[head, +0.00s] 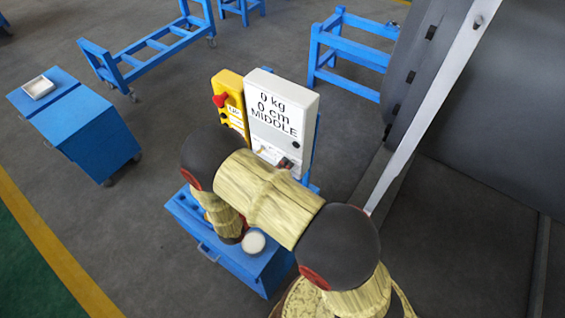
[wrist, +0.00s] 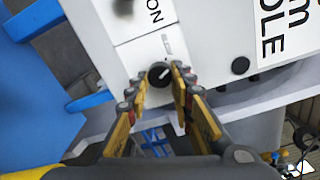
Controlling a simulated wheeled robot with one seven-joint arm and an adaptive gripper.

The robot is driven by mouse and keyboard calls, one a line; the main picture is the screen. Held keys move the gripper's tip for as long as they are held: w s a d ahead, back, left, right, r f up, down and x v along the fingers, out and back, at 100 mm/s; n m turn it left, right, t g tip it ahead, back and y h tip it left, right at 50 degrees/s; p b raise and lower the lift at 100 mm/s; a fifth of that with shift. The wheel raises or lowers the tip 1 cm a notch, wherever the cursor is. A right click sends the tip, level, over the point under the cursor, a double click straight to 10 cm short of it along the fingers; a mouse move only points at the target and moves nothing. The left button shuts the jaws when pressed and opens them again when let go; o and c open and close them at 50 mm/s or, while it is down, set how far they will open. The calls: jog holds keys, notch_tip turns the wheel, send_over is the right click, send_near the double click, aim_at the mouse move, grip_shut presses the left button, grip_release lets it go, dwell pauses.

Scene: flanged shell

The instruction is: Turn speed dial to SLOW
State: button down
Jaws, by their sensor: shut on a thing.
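The speed dial (wrist: 159,74) is a small round black knob with a white pointer mark, on the white panel of the control box (wrist: 200,25). My gripper (wrist: 158,77) has a fingertip on either side of the dial and is shut on it. In the head view the white control box (head: 296,105) stands upright and its display reads "0 kg", "0 cm", "MIDDLE". My arm covers the area in front of the box there, and I cannot make out the gripper or the dial's setting in that view.
A yellow box (head: 232,88) with a red knob (head: 219,100) stands left of the control box. Another black knob (wrist: 240,66) is right of the dial. A blue cabinet (head: 262,270) is below my arm. A large grey shell (head: 500,110) fills the right side.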

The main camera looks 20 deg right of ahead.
jog(key=shift+n+p, duration=1.2)
jog(key=shift+n, duration=0.4)
jog(key=c, duration=1.6)
grip_release()
jog(key=shift+o, duration=0.3)
jog(key=shift+a, duration=0.1)
jog(key=v, duration=1.2)
jog(key=shift+w, duration=0.1)
